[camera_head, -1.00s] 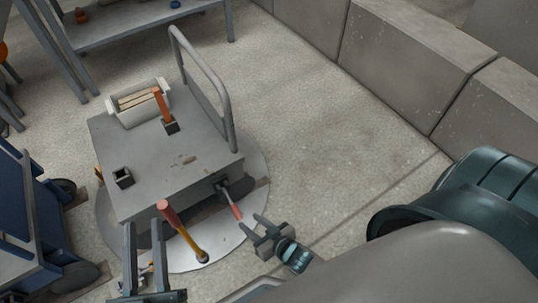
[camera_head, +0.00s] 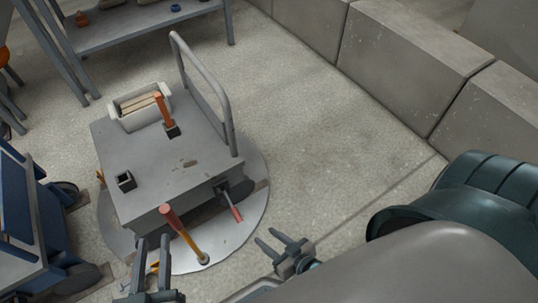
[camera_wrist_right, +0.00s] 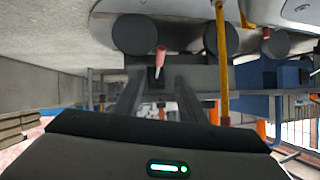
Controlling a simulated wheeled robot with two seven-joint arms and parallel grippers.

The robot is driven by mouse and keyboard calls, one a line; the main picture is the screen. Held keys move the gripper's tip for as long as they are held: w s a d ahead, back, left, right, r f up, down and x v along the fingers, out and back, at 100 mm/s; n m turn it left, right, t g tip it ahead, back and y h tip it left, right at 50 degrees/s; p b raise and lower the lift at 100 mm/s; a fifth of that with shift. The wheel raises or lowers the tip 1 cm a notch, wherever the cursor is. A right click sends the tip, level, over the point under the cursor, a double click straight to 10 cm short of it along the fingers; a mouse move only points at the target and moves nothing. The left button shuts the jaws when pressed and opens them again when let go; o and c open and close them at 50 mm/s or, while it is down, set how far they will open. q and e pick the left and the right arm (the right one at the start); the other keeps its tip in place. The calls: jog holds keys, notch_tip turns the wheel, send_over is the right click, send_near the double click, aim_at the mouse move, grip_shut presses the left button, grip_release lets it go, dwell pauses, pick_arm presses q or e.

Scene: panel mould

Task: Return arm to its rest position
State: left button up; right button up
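My right gripper (camera_head: 266,236) is open and empty, near the cart's front right corner and apart from it. In the right wrist view its two fingers (camera_wrist_right: 154,88) are spread with nothing clasped between them. A red-handled tool (camera_head: 231,205) sticks out of the cart's front side, to the left of the right gripper. It also shows beyond the fingers in the right wrist view (camera_wrist_right: 161,56).
The grey cart (camera_head: 150,180) stands on a round plate (camera_head: 255,190), bearing a white bin (camera_head: 126,121), an orange-handled tool in a holder (camera_head: 162,115) and an empty black holder (camera_head: 125,180). Concrete blocks (camera_head: 405,70) line the right. Blue equipment (camera_head: 25,215) stands left. Open floor lies between.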

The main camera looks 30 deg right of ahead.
dwell(0.5)
